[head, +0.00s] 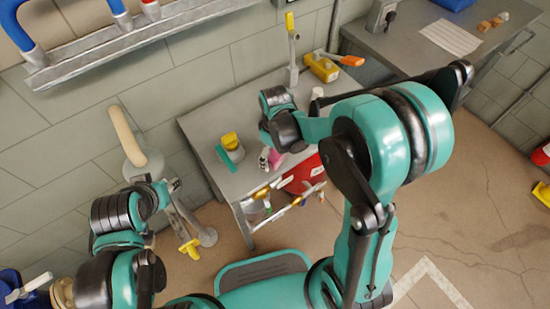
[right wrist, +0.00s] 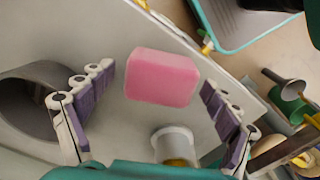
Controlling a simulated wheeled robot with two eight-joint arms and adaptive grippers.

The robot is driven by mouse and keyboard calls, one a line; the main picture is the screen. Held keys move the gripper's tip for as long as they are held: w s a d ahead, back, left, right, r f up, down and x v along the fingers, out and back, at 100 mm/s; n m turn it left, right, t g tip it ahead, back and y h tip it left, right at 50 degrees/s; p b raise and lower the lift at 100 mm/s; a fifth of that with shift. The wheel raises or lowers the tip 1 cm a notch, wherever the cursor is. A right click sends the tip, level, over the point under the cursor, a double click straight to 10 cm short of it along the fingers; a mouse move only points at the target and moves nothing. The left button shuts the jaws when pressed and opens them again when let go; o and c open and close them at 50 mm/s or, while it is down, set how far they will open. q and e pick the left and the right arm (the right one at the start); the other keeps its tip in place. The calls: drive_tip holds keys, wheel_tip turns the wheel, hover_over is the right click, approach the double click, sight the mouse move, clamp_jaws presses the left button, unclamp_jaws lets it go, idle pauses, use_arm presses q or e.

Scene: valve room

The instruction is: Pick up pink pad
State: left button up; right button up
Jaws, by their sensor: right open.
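The pink pad (right wrist: 162,77), a block with rounded edges, lies on the grey table (head: 215,112). In the right wrist view it is between the two fingers of my right gripper (right wrist: 160,110), slightly ahead of the tips, with gaps on both sides. The fingers are spread and hold nothing. In the head view the right gripper (head: 267,159) is low over the table's front edge, and a bit of pink shows beside it. My left gripper (head: 166,186) is left of the table, small and partly hidden by its arm; its jaws are unclear.
A grey hollow cylinder (right wrist: 32,100) is left of the pad and a white round piece (right wrist: 175,145) is close on its near side. A green and yellow item (head: 230,147) stands on the table's left. A yellow block (head: 322,67) is at the back. Items fill the shelf below.

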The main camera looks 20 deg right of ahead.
sight(275, 153)
drive_tip(key=shift+r, duration=0.1)
drive_tip(key=c, duration=1)
drive_tip(key=shift+c, duration=0.5)
drive_tip(key=shift+r+p, duration=0.45)
drive_tip(key=shift+r, duration=0.2)
wheel_tip(275, 153, up, 3)
drive_tip(key=shift+f+p, duration=0.1)
drive_tip(key=shift+p, duration=0.65)
drive_tip(key=s+d+r+p, duration=0.4)
drive_tip(key=s+d+r, duration=0.2)
drive_tip(key=s+d, duration=0.2)
drive_tip(key=shift+s+r, duration=0.3)
drive_tip(key=shift+r, duration=0.1)
